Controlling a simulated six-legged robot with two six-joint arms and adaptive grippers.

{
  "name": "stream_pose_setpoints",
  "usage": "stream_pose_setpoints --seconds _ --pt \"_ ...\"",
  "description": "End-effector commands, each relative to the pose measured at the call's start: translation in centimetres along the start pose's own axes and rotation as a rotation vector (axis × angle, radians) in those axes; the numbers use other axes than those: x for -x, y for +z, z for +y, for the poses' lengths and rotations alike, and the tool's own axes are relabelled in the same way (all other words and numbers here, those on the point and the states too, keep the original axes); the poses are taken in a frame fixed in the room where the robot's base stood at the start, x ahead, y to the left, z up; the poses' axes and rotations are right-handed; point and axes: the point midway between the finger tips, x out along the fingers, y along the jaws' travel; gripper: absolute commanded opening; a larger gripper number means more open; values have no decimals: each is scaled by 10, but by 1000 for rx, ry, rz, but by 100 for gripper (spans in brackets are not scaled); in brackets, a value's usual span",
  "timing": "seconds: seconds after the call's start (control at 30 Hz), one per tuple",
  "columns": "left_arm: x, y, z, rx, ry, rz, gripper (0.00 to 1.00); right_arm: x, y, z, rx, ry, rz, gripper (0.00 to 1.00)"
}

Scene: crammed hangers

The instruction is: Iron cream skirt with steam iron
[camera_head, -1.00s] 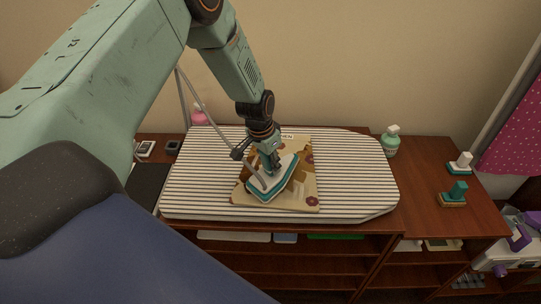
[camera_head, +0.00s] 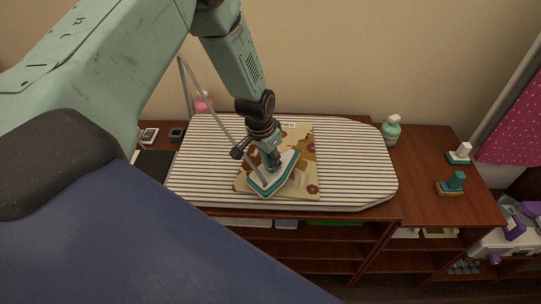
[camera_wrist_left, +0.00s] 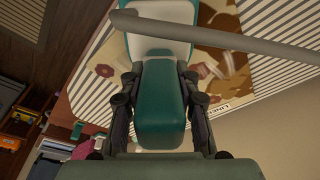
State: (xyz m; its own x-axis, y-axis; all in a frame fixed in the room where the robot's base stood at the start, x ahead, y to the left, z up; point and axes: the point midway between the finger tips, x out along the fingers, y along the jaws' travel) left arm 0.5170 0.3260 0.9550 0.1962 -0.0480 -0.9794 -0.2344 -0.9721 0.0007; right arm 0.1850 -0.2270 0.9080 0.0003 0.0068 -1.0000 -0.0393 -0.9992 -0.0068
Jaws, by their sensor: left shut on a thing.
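My left gripper (camera_head: 270,159) is shut on the handle of the white and teal steam iron (camera_head: 268,185). The iron rests on the cream skirt (camera_head: 304,181), at its left part, and hides some of it. The skirt has brown patches and dark flower marks, and lies flat on the striped ironing board (camera_head: 355,160). In the left wrist view the two fingers (camera_wrist_left: 160,100) flank the teal handle, and the skirt (camera_wrist_left: 225,25) shows past the iron. My right gripper is not in view.
The iron's grey cord (camera_head: 200,88) rises at the left. A green-white bottle (camera_head: 391,130) stands behind the board's right end. Two brushes (camera_head: 452,184) (camera_head: 460,153) sit on the wooden table (camera_head: 430,210) at right.

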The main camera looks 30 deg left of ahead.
Motion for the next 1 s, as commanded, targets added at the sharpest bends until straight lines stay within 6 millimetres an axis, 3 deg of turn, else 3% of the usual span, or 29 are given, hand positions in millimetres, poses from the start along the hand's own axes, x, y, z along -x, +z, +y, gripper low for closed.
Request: stream_pose_setpoints --seconds 0.57,1.0 --pt "5 22 19 0 0 1 0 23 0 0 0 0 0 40" --pt "5 25 16 1 -1 3 0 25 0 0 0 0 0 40"
